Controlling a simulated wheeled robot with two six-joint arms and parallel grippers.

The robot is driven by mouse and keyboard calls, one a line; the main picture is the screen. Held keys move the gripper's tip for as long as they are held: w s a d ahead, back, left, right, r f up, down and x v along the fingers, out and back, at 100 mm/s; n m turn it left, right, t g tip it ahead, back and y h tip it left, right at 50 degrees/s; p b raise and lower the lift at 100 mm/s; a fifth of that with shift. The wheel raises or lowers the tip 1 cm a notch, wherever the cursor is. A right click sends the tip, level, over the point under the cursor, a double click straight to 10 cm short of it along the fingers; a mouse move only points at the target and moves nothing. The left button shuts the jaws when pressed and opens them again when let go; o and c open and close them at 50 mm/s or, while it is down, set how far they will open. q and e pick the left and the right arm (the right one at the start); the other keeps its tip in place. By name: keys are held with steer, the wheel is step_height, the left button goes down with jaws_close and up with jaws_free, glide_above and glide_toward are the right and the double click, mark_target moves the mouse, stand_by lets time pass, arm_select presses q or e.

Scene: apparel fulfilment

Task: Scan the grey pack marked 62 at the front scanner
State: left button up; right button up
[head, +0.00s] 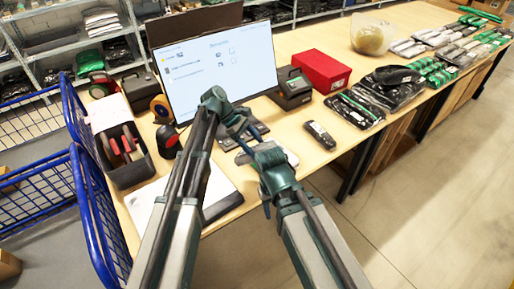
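I cannot pick out a pack marked 62; no number is legible. Several grey packs (408,47) lie among green and white ones at the far right of the table. A dark device with a red part (168,140), possibly a scanner, stands in front of the monitor's left side; I cannot tell if it is the front scanner. My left gripper (238,122) is in front of the monitor, and my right gripper (262,158) is over the table just below it.
A monitor (215,70) stands at the table's back left. A red box (320,70), a black printer-like device (292,88) and a dark handheld device (320,134) are to its right. A grey bin (130,172) and blue cart rails (85,190) border the left. Open floor lies right.

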mark_target(260, 149)
arm_select(q)
steer(key=w+a+f+b, duration=0.1)
steer(key=a, duration=0.2)
steer(key=w+a+f+b, duration=0.1)
steer(key=a, duration=0.1)
steer(key=w+a+f+b, duration=0.2)
steer(key=a, duration=0.1)
steer(key=shift+a, duration=0.35)
steer(key=shift+s+d, duration=0.1)
steer(key=s+d+r+p, duration=0.1)
steer(key=d+r+p, duration=0.1)
steer(key=s+d+r+p, duration=0.2)
steer(key=d+r+p, duration=0.1)
steer(key=s+d+r+p, duration=0.2)
steer(key=r+p, duration=0.1)
steer(key=shift+s+d, duration=0.15)
steer(key=shift+s, duration=0.05)
steer(key=shift+s+d+r, duration=0.1)
steer(key=shift+s+d, duration=0.05)
steer(key=shift+d, duration=0.15)
